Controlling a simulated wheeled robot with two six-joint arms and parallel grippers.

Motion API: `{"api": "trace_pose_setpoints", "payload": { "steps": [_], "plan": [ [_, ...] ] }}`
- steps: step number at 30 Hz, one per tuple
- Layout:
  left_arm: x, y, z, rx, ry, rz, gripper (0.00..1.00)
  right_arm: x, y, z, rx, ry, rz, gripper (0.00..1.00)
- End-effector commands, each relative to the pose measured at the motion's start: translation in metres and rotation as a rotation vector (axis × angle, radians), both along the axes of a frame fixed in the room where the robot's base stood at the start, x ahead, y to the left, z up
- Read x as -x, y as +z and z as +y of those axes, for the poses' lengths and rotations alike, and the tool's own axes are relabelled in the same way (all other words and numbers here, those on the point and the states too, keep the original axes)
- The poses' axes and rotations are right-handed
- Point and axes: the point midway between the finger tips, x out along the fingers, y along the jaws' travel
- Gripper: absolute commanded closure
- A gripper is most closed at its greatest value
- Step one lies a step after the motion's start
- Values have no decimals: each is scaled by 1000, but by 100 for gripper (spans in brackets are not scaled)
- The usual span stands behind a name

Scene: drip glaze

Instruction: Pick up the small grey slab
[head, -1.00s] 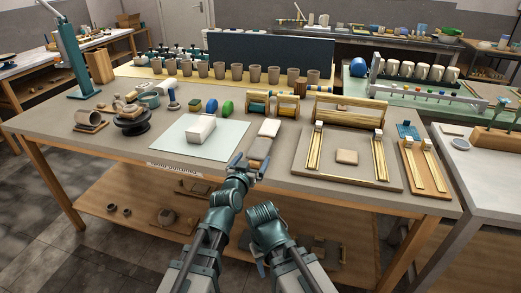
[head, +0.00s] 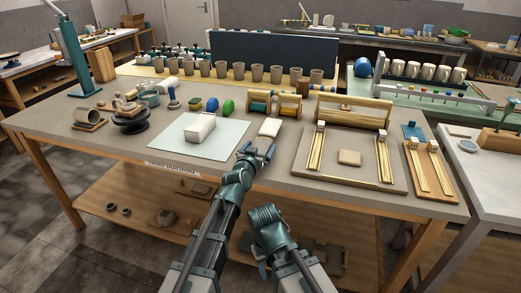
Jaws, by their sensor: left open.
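The small grey slab at the table's front edge, in front of a pale slab (head: 269,127), is covered by my left gripper (head: 262,150) in the head view. I cannot make out its outline or whether the fingers touch it. My left gripper is open, low over the front of the table, to the right of the pale green mat (head: 232,143). My right arm is folded in front of the table, and its jaws cannot be made out.
A white block (head: 199,127) lies on the mat. To the right is a board with brass rails (head: 316,155) and a square beige slab (head: 349,157). Rollers in a wooden rack (head: 272,103) and a row of cups (head: 257,73) stand behind.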

Motion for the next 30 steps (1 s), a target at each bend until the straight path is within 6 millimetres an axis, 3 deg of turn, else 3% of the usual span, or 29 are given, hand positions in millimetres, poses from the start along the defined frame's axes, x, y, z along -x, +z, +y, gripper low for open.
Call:
{"api": "trace_pose_setpoints", "payload": {
  "steps": [5,15,18,25,30],
  "plan": [
    [1,0,1,0,0,0,4,0,0,0,0,0,0,50],
    [1,0,0,-1,0,0,65,0,0,0,0,0,0,50],
    [1,0,1,-1,1,0,79,0,0,0,0,0,0,50],
    [1,2,1,-1,1,0,78,0,2,0,0,0,0,50],
    [1,16,0,-2,2,-1,78,0,16,0,0,0,0,50]
  ]
}}
